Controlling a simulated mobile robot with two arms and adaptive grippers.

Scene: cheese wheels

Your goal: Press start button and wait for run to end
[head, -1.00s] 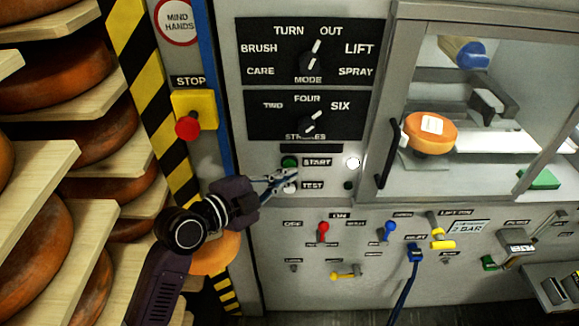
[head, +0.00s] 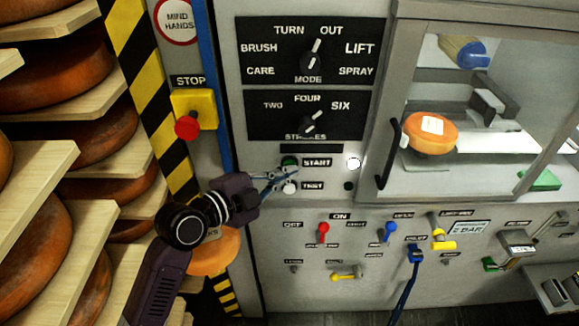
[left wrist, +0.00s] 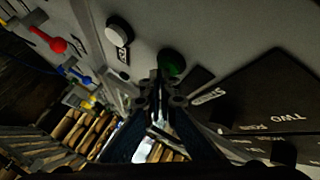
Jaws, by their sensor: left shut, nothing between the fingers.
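The green start button (head: 289,161) sits beside the START label on the grey panel; it also shows in the left wrist view (left wrist: 171,62). The white test button (head: 290,187) is just below it, beside the TEST label. My left gripper (head: 294,172) is shut and empty, with its tips at the panel close to the start button's lower edge. In the left wrist view its tips (left wrist: 158,76) lie beside the green button; I cannot tell whether they touch. A round lamp (head: 353,163) right of START looks bright white. My right gripper is not in view.
A red stop button (head: 187,126) on a yellow box is left of the panel. Mode (head: 313,60) and strokes (head: 312,122) knobs are above. An orange cheese wheel (head: 430,133) is behind the window. Shelves of cheese wheels (head: 58,77) crowd the left.

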